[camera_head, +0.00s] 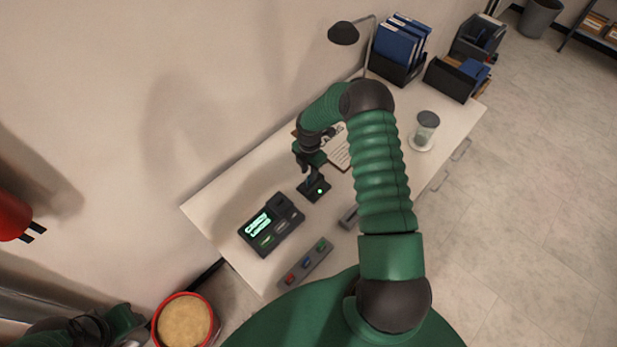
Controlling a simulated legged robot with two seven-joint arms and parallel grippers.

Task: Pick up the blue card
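A small blue patch (309,183), which may be the blue card, shows at the small black device (321,191) with a green light on the desk. My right gripper (308,172) points down right above this device, at the blue patch. Its fingers are too small and dark to show whether they are open or shut on it. A grey strip (292,283) nearer the front holds small red, blue and green pieces. Part of my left arm (125,322) shows at the bottom left; its fingers cannot be made out.
A dark box with a lit green screen (260,222) stands left of the device. A paper sheet (340,155), a lidded glass jar (426,128), a lamp (344,33) and blue binders (398,42) are farther back. A red-rimmed round container (184,322) is at the bottom left.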

